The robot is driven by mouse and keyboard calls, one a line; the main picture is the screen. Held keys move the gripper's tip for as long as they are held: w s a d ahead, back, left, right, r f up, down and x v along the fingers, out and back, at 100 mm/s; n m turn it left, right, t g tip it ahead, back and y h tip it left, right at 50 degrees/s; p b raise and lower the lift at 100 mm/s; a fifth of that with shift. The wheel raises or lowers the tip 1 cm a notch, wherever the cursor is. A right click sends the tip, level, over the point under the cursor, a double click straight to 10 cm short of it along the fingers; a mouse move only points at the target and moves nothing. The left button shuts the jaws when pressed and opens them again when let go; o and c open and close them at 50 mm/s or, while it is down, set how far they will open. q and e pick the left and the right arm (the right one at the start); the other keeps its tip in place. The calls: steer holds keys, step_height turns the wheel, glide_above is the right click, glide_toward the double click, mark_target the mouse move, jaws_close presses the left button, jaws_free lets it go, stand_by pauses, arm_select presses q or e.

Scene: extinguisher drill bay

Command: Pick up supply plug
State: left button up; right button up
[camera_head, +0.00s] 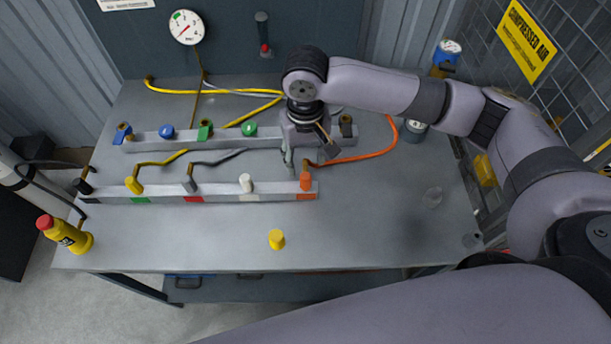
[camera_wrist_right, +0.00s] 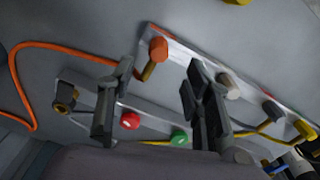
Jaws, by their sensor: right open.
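Several hose plugs stand in a front grey rail (camera_head: 220,196); which one is called the supply plug I cannot tell. The orange plug (camera_head: 306,181), with an orange hose (camera_head: 378,151) running near it, is at the rail's right end. My right gripper (camera_head: 304,165) points down just behind the orange plug. In the wrist view, my right gripper (camera_wrist_right: 157,92) is open and empty. The orange plug (camera_wrist_right: 158,49) shows between and beyond its fingertips, with no contact visible. A white plug (camera_head: 246,182), grey plug (camera_head: 190,184) and yellow plug (camera_head: 133,184) stand farther left. My left gripper is out of view.
A back rail (camera_head: 185,137) carries blue and green knobs; my gripper hides part of it. In the wrist view, a red knob (camera_wrist_right: 130,121) is close below the fingers. A loose yellow cap (camera_head: 277,239) and a yellow bottle (camera_head: 68,235) stand on the table, whose front right is mostly clear.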

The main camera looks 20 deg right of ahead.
mark_target(305, 175)
step_height(305, 175, down, 4)
steer(key=shift+w+r, duration=0.1)
steer(key=shift+r, duration=0.05)
steer(key=shift+f+p, duration=0.35)
step_height(305, 175, down, 4)
steer(key=shift+w+r+p, duration=0.1)
steer(key=shift+r+p, duration=0.05)
steer(key=shift+p, duration=0.2)
steer(key=shift+f, duration=0.35)
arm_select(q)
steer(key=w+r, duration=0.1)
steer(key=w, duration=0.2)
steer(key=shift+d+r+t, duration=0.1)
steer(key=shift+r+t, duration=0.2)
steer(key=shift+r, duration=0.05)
arm_select(e)
steer(key=shift+c, duration=0.2)
steer(key=c, duration=0.4)
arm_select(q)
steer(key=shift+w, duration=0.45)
arm_select(e)
jaws_close()
